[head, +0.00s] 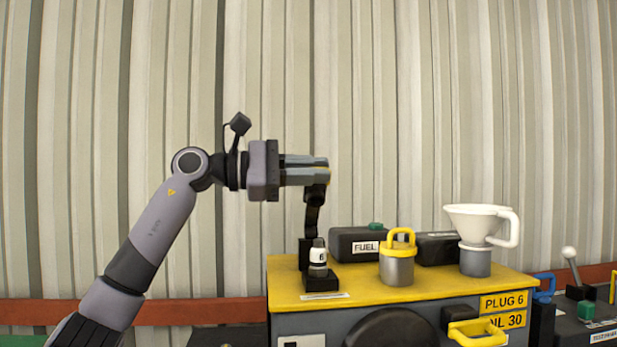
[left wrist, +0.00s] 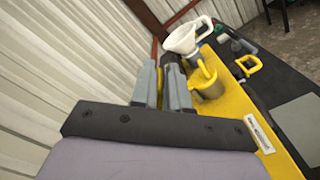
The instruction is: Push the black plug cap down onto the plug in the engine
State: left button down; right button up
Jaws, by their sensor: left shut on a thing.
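My left gripper (head: 322,170) is shut on the black plug cap (head: 315,195), which hangs below the fingertips above the engine's left end. The white plug (head: 318,256), marked 6, stands upright on a black base on the yellow engine top (head: 440,288). My right gripper is not in view.
A black FUEL box (head: 352,246), a grey can with a yellow handle (head: 398,268) and a white funnel (head: 474,222) stand right of the plug. A corrugated wall (head: 420,100) is behind.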

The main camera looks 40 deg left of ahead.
pick_arm(q)
jog(key=s+d+f+m+b, duration=0.1)
jog(key=f+m+b, duration=0.2)
jog(key=s+d+f+m+b, duration=0.1)
jog(key=d+f+m+b, duration=0.1)
jog(key=f+m+b, duration=0.1)
jog(key=s+d+f+m+b, duration=0.2)
jog(key=f+m, duration=0.1)
jog(key=shift+f+b, duration=0.1)
jog(key=shift+b, duration=0.3)
jog(key=shift+s+d+f+b, duration=0.15)
jog(key=shift+f+b, duration=0.35)
jog(key=shift+f, duration=0.1)
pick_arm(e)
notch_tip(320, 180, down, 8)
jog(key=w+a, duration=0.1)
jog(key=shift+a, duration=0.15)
pick_arm(q)
jog(key=shift+f, duration=0.1)
jog(key=c, duration=1.2)
grip_release()
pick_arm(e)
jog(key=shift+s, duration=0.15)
